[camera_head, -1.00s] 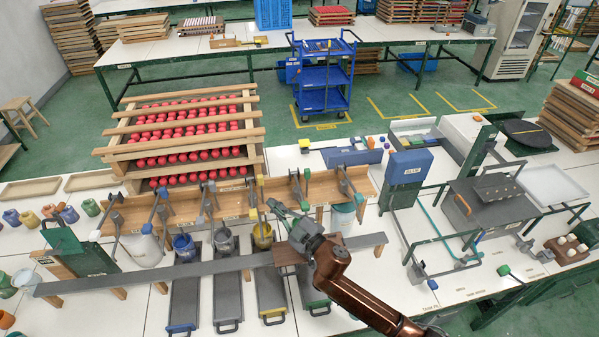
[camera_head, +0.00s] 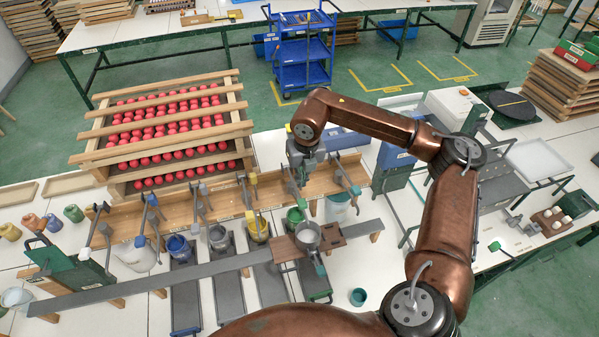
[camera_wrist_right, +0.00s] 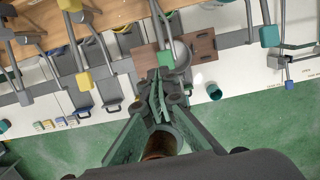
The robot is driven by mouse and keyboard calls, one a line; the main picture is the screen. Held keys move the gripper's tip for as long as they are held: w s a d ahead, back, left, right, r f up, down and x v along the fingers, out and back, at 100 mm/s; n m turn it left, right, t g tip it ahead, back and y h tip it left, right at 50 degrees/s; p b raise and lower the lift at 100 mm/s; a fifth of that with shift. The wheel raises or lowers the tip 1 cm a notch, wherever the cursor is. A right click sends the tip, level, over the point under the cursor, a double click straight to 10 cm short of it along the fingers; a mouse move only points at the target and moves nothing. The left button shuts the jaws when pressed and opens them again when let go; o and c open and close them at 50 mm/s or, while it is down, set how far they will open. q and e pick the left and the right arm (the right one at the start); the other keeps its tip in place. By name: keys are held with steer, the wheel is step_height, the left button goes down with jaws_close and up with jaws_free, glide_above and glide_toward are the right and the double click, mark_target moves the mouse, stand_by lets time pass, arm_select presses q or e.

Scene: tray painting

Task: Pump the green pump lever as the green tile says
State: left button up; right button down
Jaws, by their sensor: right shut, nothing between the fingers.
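My right gripper (camera_head: 302,174) is shut and empty, pointing down over the row of pump levers in the head view. In the right wrist view its closed fingers (camera_wrist_right: 157,90) are just short of a green lever knob (camera_wrist_right: 166,58), which looks close to the tips; I cannot tell whether they touch. In the head view the gripper hides most of this lever. A green pot (camera_head: 295,215) sits below it. I cannot pick out the green tile; small coloured tiles (camera_wrist_right: 56,123) show at left in the wrist view, too small to read. My left gripper is not in view.
A teal cup (camera_head: 358,297) stands at front.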

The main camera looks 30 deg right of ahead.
steer(key=b, duration=0.3)
glide_above(302, 202)
steer(key=shift+f, duration=3.35)
steer(key=shift+f, duration=0.1)
steer(key=shift+f+b, duration=1.55)
steer(key=shift+f, duration=0.4)
steer(key=shift+f+b, duration=2.85)
steer(key=shift+f, duration=0.75)
step_height(302, 202, up, 11)
steer(key=p, duration=0.5)
steer(key=shift+r, duration=0.15)
